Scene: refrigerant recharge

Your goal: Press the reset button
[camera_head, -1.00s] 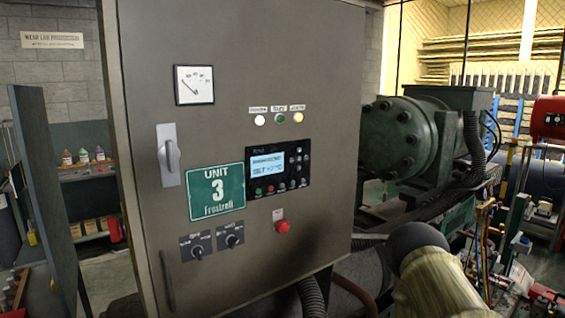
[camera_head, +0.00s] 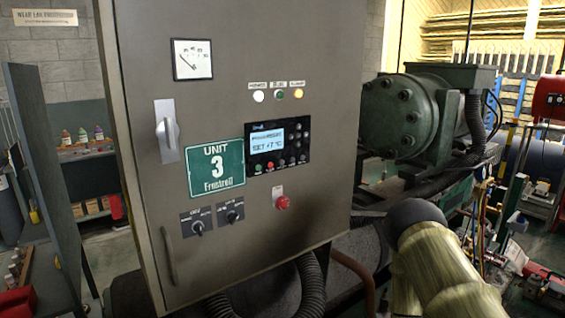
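A grey control cabinet (camera_head: 230,110) fills the middle of the head view. Its controller panel (camera_head: 277,147) has a lit display and rows of small buttons, including a green one and a red one. Below it, a larger red round button (camera_head: 282,202) sits under a small label. The small lettering is too blurred to tell which button is marked reset. My gripper is out of view; only part of my arm shows at the lower right, apart from the buttons in the picture.
A green Unit 3 sign (camera_head: 216,168), two rotary switches (camera_head: 214,218) and a door handle (camera_head: 167,131) are on the cabinet front. A dark green compressor (camera_head: 415,115) stands to the right. Black hoses (camera_head: 311,290) hang below the cabinet. An open door panel (camera_head: 40,165) stands at left.

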